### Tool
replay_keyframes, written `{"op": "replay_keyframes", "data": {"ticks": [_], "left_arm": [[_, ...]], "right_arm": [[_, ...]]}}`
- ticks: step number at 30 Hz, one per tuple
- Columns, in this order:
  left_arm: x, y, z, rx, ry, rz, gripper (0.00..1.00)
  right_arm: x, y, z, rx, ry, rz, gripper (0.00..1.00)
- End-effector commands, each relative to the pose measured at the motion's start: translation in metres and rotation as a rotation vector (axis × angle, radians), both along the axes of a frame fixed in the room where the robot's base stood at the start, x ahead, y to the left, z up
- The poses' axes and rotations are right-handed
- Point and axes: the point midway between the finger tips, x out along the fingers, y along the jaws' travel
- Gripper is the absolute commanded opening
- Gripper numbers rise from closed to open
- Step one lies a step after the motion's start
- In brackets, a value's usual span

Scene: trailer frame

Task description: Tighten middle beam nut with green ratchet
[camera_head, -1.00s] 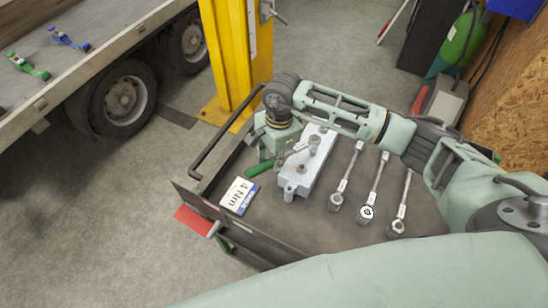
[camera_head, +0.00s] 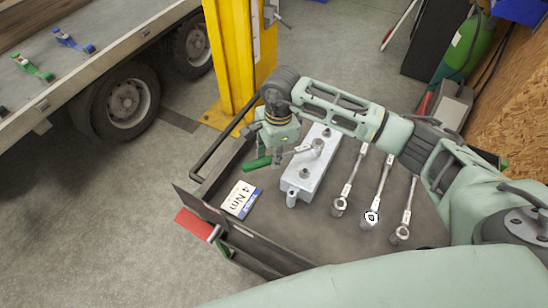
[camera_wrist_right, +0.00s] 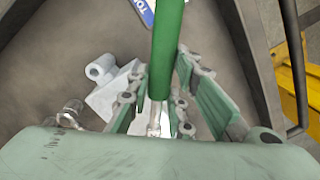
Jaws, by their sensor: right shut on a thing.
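The green ratchet has a green handle (camera_head: 257,163) and a silver shaft, pointing left from its head (camera_head: 317,145). The head sits over the far part of the light grey beam block (camera_head: 300,181); I cannot tell for certain which nut is under it. A nut (camera_head: 303,173) on the nearer part is uncovered. My right gripper (camera_head: 272,152) is shut on the ratchet, left of the block. In the right wrist view the handle (camera_wrist_right: 167,55) runs between its green fingers (camera_wrist_right: 160,105), with the grey block partly hidden behind. My left gripper is not in view.
Several silver ratchets, one of them here (camera_head: 349,182), lie right of the block on the dark cart top (camera_head: 315,225). A white "4 Nm" card (camera_head: 240,199) lies near the left edge. A rail (camera_head: 225,145), a yellow post (camera_head: 232,60) and a trailer (camera_head: 95,40) stand beyond.

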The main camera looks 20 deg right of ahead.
Motion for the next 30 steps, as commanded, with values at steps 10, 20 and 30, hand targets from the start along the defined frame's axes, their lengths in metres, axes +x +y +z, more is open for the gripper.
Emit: {"op": "replay_keyframes", "data": {"ticks": [10, 20, 30], "left_arm": [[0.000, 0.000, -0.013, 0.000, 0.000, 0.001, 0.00], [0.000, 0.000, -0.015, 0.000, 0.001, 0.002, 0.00], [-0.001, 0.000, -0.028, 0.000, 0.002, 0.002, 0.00]], "right_arm": [[0.016, -0.001, -0.002, 0.000, -0.003, -0.106, 0.00], [0.022, 0.000, 0.001, 0.000, -0.001, -0.155, 0.00], [0.037, -0.003, -0.002, 0.001, -0.003, -0.256, 0.00]]}}
